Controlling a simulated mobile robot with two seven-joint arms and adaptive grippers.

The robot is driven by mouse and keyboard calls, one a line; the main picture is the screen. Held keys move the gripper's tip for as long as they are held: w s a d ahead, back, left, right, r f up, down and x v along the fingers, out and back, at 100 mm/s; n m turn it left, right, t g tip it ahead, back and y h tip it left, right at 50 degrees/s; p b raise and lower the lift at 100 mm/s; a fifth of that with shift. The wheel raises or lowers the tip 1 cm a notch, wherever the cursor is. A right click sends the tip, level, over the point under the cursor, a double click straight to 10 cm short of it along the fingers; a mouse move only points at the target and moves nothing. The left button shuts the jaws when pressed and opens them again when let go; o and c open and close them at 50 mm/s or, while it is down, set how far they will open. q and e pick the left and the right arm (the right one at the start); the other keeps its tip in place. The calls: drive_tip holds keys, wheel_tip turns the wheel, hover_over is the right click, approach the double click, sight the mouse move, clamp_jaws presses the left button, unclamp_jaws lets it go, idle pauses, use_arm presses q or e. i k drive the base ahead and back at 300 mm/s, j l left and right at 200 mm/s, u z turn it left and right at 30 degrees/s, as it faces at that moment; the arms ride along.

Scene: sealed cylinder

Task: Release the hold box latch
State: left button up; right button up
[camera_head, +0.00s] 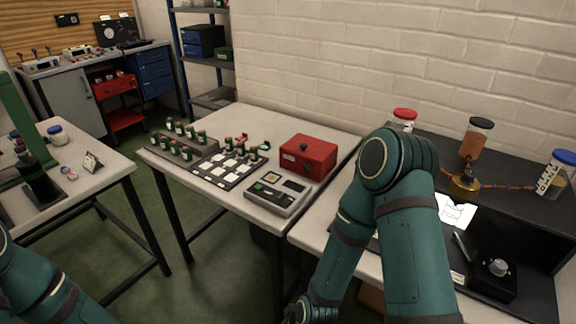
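The red box (307,157), which I take to be the hold box, sits at the back right of the middle table, with its lid shut.
On the middle table (238,113), a grey device (277,194) stands in front of the box. Jars and tubing stand on the dark right-hand bench. A brick wall is behind.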

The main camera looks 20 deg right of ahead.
sight(307, 167)
drive_tip(key=i+j, duration=0.25)
drive_tip(key=j, duration=0.2)
drive_tip(key=i+j, duration=0.3)
drive_tip(key=j, duration=0.15)
drive_tip(key=j+z, duration=0.1)
drive_tip(key=z, duration=0.35)
drive_tip(key=i+j+z, duration=0.1)
drive_tip(key=z, duration=0.3)
drive_tip(key=j+z, duration=0.1)
drive_tip(key=z, duration=0.35)
